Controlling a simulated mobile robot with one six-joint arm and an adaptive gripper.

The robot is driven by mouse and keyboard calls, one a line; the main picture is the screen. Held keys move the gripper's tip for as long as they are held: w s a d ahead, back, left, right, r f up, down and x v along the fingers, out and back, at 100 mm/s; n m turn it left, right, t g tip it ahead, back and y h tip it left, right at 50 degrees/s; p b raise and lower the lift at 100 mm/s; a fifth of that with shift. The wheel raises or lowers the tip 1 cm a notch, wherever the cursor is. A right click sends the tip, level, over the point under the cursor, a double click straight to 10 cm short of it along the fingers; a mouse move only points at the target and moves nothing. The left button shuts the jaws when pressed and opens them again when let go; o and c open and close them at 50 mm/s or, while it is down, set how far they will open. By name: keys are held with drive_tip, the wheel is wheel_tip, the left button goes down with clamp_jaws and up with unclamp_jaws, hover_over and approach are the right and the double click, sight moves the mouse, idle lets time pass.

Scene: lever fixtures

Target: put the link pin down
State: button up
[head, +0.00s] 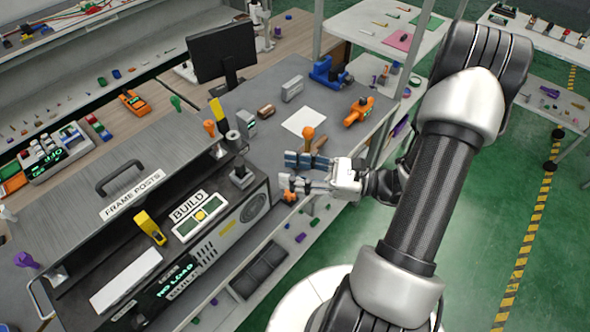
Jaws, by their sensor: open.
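My gripper (291,170) is open over the right front edge of the grey bench (270,140). Its two blue-tipped fingers point left and are apart, with nothing seen held between them. An orange-knobbed piece (308,134) stands upright just behind the upper finger; its lower part is hidden by the finger. A small orange piece (291,197) shows just below the lower finger. I cannot tell which piece, if any, is the link pin.
The build console (215,235) with levers lies left of my gripper. A white sheet (303,120), an orange tool (358,111), a blue vise (328,72) and a brown cylinder (266,111) are on the bench behind. A monitor (222,50) stands at the back.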

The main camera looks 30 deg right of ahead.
drive_tip(key=s+a+r+n+g+h, duration=0.4)
drive_tip(key=s+a+r+n+g, duration=0.2)
drive_tip(key=s+a+n+g, duration=0.65)
drive_tip(key=d+r+n+t+h, duration=0.3)
drive_tip(key=r+n+t+h, duration=0.2)
drive_tip(key=n, duration=0.9)
wheel_tip(320, 180, up, 3)
drive_tip(key=h, duration=0.4)
drive_tip(key=shift+s+f, duration=0.2)
drive_tip(key=shift+s, duration=0.05)
drive_tip(key=shift+d+f, duration=0.1)
drive_tip(key=shift+f+b, duration=0.8)
drive_tip(key=shift+b, duration=0.1)
